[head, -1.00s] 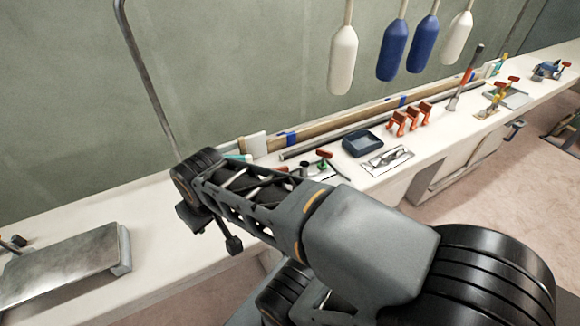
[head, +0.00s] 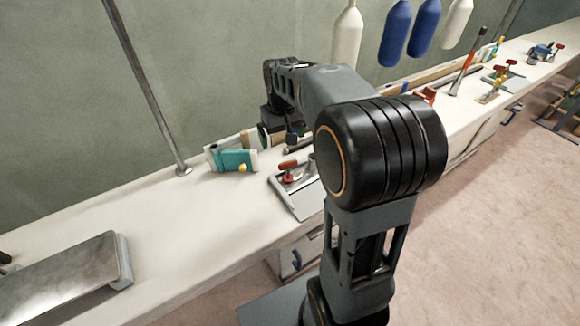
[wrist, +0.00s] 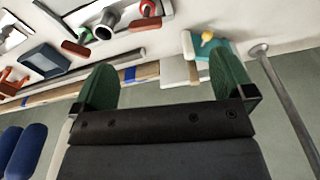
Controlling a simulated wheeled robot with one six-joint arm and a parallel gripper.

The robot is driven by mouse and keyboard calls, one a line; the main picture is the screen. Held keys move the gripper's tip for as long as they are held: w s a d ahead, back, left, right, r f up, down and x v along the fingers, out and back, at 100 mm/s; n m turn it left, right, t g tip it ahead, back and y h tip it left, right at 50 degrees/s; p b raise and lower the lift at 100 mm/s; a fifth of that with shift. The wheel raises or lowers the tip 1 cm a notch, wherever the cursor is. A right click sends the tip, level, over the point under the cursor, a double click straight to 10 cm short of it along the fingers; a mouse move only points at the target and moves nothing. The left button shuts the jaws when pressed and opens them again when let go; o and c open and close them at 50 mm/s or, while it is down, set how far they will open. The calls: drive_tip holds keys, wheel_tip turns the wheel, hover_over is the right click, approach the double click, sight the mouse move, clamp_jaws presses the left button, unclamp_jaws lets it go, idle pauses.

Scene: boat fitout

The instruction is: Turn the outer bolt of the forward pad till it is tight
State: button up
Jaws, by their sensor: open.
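My gripper (wrist: 163,62) is open and empty, its two green fingers spread wide in the wrist view. In the head view its end (head: 280,136) is over the back of the bench, partly hidden by my own arm. A grey plate (head: 294,205) lies near the bench front, with a red-handled part (head: 288,168) and a grey cylinder on it. My arm covers its right side. The cylinder (wrist: 107,25) shows at the top of the wrist view, apart from the fingers. I cannot tell which part is the forward pad or its outer bolt.
A teal block (head: 232,160) with a yellow knob stands left of the plate, close to my right finger in the wrist view. A metal post (head: 145,85) rises behind it. A long wooden strip (wrist: 150,70) lies along the wall.

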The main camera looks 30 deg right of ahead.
drive_tip(key=g+b, duration=0.1)
approach(288, 162)
wheel_tip(288, 162, down, 10)
drive_tip(key=shift+w+d+f+b, duration=0.1)
drive_tip(key=shift+d+f+b, duration=0.1)
drive_tip(key=shift+b, duration=0.2)
drive_tip(key=c, duration=0.9)
